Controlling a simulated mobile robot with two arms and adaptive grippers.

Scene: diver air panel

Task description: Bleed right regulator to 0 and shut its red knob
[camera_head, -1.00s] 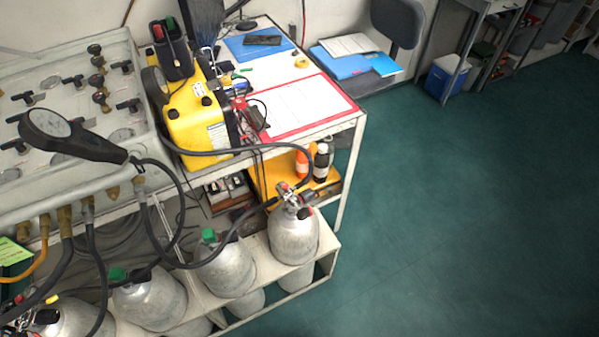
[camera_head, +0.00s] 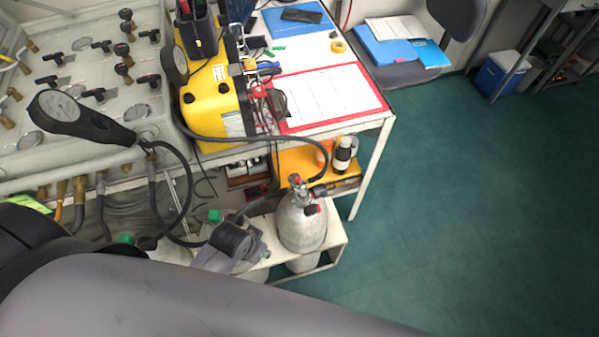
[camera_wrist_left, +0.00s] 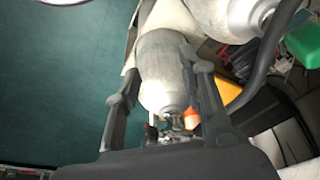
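The rightmost silver cylinder (camera_head: 303,222) stands upright on the low white rack. Contact cannot be told. My right gripper is out of view.
A yellow case (camera_head: 215,100) and a red-framed sheet (camera_head: 325,95) are on the bench. Hoses loop around the cylinders. A green knob (camera_head: 214,216) is beside my wrist.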

